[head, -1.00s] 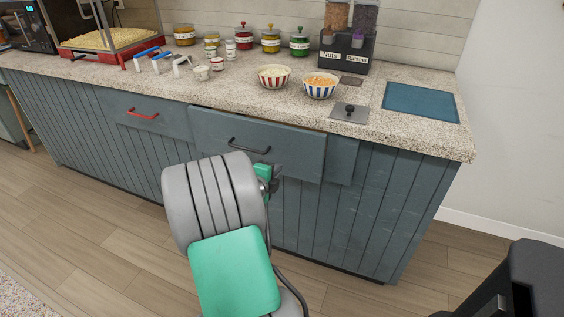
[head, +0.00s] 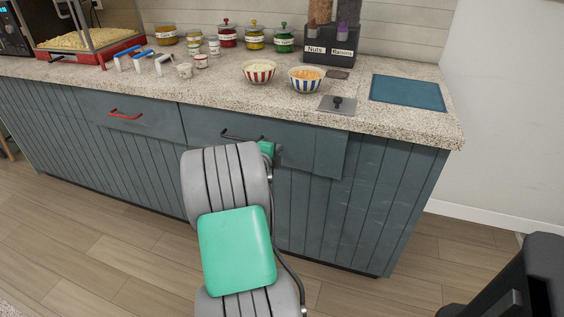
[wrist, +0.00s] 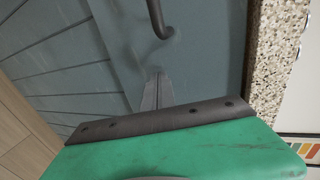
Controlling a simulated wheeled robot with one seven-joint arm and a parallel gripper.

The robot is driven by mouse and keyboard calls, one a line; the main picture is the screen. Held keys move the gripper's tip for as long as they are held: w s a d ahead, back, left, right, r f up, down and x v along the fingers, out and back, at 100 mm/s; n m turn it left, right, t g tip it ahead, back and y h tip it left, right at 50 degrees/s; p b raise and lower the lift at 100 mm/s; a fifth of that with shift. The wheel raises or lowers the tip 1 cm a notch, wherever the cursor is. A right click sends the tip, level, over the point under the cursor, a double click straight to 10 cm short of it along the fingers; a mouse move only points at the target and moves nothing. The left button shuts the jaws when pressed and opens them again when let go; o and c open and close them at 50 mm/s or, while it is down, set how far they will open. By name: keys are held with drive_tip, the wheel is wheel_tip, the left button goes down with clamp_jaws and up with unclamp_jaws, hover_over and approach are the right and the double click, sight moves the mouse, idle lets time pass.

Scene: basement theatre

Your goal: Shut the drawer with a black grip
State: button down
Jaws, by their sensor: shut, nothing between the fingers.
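The drawer with the black grip (head: 310,150) is a blue-grey panel under the counter, right of the drawer with a red grip. The black grip (head: 235,136) is partly hidden by my arm in the head view; one bent end of the grip (wrist: 160,22) shows in the wrist view. My gripper (wrist: 158,76) is shut and empty, its fingertips at the drawer front beside the grip, seeming to touch it. In the head view my arm mostly hides the gripper.
The drawer with a red grip (head: 126,115) looks shut. The speckled counter (head: 225,92) above holds a striped red bowl (head: 258,72), a striped blue bowl (head: 307,79), several jars and a nuts and raisins dispenser (head: 328,50). The wooden floor (head: 100,240) in front is clear.

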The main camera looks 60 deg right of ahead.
drive_tip(key=shift+w+d+r, duration=0.15)
drive_tip(key=shift+w+r, duration=0.05)
drive_tip(key=shift+r, duration=0.15)
